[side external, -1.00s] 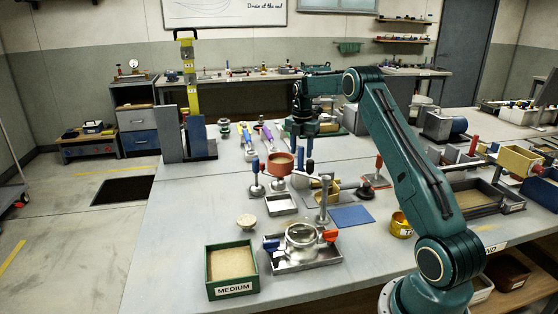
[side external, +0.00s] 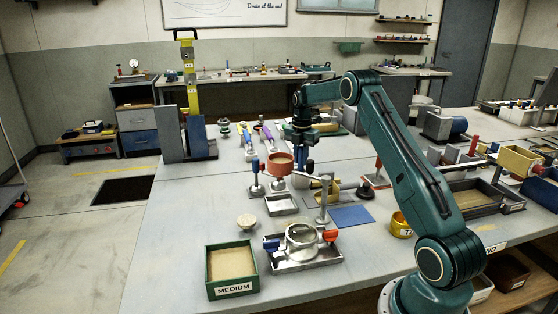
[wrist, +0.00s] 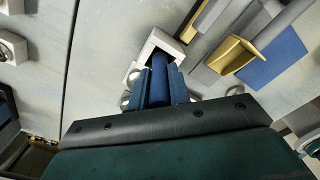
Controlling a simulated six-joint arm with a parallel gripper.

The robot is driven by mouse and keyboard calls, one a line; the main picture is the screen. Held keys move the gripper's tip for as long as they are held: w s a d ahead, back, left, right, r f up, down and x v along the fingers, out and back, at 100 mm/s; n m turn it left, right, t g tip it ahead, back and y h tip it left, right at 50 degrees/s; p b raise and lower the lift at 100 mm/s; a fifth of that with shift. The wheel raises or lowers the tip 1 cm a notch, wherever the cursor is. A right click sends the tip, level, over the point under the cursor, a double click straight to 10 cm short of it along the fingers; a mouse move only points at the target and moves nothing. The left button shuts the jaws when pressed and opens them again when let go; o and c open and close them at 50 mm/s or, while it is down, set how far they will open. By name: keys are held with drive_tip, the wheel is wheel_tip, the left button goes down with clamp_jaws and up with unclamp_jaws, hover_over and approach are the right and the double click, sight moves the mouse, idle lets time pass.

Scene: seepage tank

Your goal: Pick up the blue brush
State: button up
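A dark blue upright cylinder, which looks like the blue brush's handle (wrist: 159,80), stands between the fingers of my gripper (wrist: 160,88) in the wrist view. The fingers are on either side of it, close to its sides. I cannot tell whether they press on it. A pale square-cornered bracket (wrist: 158,40) surrounds its far end. The brush head is hidden.
A metal post with a dark arm (side external: 323,200), a tan block (side external: 330,187) and a blue plate (side external: 351,216) are close by.

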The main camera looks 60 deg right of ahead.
clamp_jaws()
drive_tip(key=shift+r, duration=0.1)
wheel_tip(320, 180, up, 20)
idle(0.8)
idle(0.7)
